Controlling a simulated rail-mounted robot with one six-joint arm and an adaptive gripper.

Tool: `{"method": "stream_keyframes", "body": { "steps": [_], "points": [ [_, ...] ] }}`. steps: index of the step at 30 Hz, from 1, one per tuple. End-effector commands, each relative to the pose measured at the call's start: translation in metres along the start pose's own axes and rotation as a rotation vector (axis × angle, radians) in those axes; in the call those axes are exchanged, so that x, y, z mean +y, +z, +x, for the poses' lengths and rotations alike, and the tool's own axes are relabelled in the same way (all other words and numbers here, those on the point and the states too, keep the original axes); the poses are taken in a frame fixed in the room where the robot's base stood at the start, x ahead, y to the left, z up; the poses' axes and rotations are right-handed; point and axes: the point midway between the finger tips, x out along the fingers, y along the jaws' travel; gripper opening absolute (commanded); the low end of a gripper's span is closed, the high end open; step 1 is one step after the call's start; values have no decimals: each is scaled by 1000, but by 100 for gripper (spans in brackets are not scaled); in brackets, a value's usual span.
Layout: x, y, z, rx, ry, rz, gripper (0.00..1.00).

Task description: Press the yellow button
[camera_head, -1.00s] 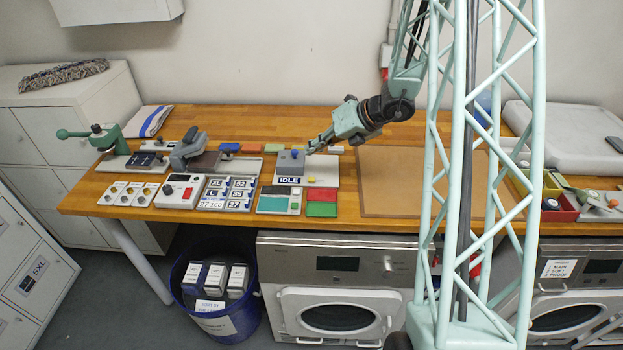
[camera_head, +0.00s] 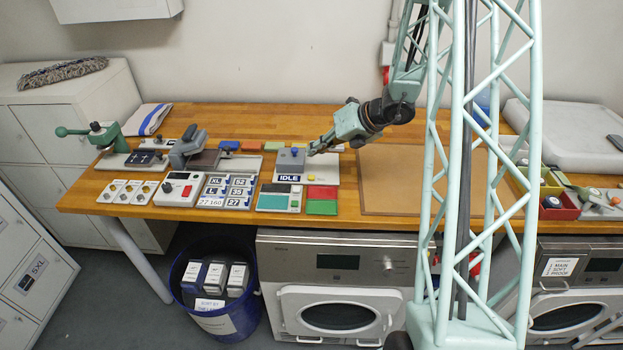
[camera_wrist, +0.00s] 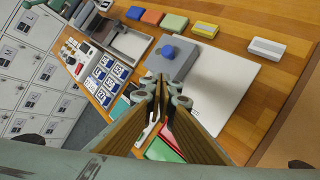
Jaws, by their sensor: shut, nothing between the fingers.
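A small yellow button (camera_head: 311,179) shows in the head view on the white base plate (camera_head: 328,171), right of the IDLE label (camera_head: 289,180). A grey block with a blue knob (camera_head: 291,160) stands on the same plate. My gripper (camera_head: 309,153) is shut and empty, above the plate at the right side of the grey block. In the wrist view my fingertips (camera_wrist: 161,84) are together over the plate's near part, beside the grey block (camera_wrist: 173,60). I cannot make out the yellow button there; my fingers cover part of the plate.
Red and green pads (camera_head: 322,200) lie in front of the plate. A keypad device (camera_head: 279,198) and size tags (camera_head: 229,192) lie to the left. A brown board (camera_head: 400,185) on the right is clear. Coloured blocks line the back in the wrist view (camera_wrist: 174,22).

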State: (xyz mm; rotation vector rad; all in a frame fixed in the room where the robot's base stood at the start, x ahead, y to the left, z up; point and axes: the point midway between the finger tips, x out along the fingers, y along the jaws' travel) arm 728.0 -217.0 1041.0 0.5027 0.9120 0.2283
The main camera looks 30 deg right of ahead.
Motion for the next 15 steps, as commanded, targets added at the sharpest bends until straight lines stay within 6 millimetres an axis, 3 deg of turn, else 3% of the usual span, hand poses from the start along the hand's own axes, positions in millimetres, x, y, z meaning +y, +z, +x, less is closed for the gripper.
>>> {"method": "stream_keyframes", "body": {
  "steps": [15],
  "points": [
    [-21, -22, 29, 0, 0, 0, 0]
  ]
}}
